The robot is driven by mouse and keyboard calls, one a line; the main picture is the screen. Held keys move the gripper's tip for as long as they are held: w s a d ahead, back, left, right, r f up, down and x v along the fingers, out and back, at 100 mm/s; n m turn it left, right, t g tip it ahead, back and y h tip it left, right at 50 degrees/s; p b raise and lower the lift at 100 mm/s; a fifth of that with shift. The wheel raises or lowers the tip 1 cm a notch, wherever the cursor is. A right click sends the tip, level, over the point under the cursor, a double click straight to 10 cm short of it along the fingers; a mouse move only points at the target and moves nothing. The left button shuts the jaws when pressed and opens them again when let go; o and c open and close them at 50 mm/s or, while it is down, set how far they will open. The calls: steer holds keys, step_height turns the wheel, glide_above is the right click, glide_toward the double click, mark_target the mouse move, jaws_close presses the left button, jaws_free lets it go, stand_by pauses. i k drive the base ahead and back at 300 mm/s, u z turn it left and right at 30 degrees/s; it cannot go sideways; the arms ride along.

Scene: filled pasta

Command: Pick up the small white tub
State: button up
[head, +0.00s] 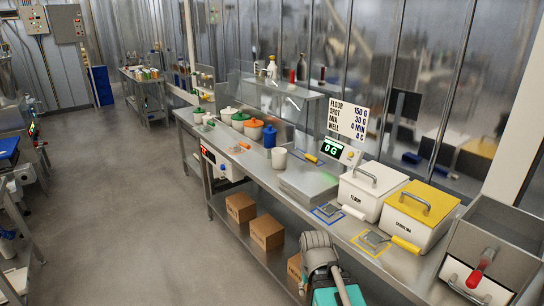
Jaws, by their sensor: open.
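A small white tub (279,159) stands upright on the long steel counter (258,164). It is just in front of and to the right of a blue lidded canister (269,138), and left of the scale's steel platform (312,182). Its side and rim show; I cannot see what is inside. Part of my arm shows at the bottom edge of the head view, in front of the counter and well apart from the tub. My gripper's fingers do not show.
Several lidded canisters stand in a row left of the tub. A yellow-handled tool (305,155) lies to its right. The white flour bin (366,193) and yellow-lidded bin (418,216) stand further right. Boxes (266,232) sit on the lower shelf. The floor (130,200) at left is clear.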

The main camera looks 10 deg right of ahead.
mark_target(279, 155)
steer(key=u, duration=0.4)
steer(key=i, duration=1.2)
steer(key=u, duration=0.5)
